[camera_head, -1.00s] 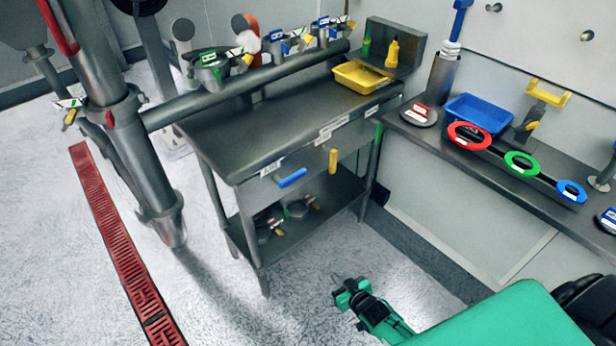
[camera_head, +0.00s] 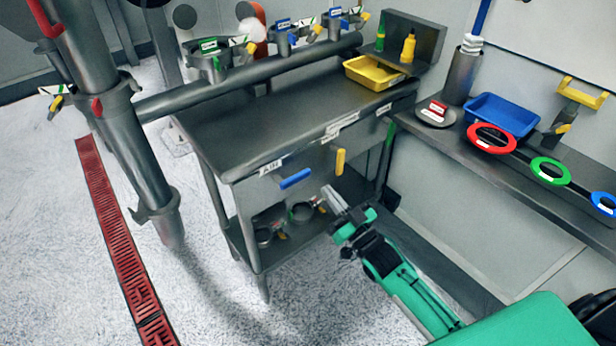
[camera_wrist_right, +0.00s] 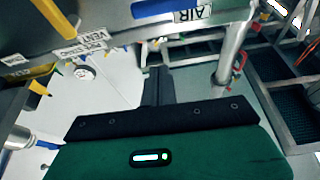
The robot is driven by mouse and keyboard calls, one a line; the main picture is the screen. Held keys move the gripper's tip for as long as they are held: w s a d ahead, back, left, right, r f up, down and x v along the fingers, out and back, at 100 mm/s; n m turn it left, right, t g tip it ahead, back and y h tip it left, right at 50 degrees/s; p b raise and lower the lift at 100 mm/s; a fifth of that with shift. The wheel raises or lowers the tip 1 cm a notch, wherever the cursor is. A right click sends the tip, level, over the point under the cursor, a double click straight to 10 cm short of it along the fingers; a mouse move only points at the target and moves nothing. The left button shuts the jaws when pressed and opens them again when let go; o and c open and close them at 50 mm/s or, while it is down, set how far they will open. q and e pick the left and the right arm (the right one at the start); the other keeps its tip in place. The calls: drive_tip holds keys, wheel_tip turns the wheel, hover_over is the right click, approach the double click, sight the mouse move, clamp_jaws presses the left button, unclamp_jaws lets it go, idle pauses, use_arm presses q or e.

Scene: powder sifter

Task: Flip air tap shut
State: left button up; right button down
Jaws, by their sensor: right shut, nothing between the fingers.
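The AIR label (camera_head: 270,168) is on the front edge of the steel table, with a blue lever handle (camera_head: 295,179) just right of and below it. The blue lever lies roughly level, along the table front; it also shows at the top of the right wrist view (camera_wrist_right: 158,10), beside the AIR label. My right gripper (camera_head: 331,193) is shut and empty in front of the table, to the right of the blue lever and apart from it. My left gripper is out of view.
A yellow lever (camera_head: 340,162) points up and down on the same table front, close above my right gripper. Below is a shelf (camera_head: 284,240) with metal clamps. A side bench (camera_head: 520,185) with coloured rings stands at right. Floor before the table is clear.

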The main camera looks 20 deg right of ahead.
sight(307, 177)
drive_tip(key=shift+w, duration=0.1)
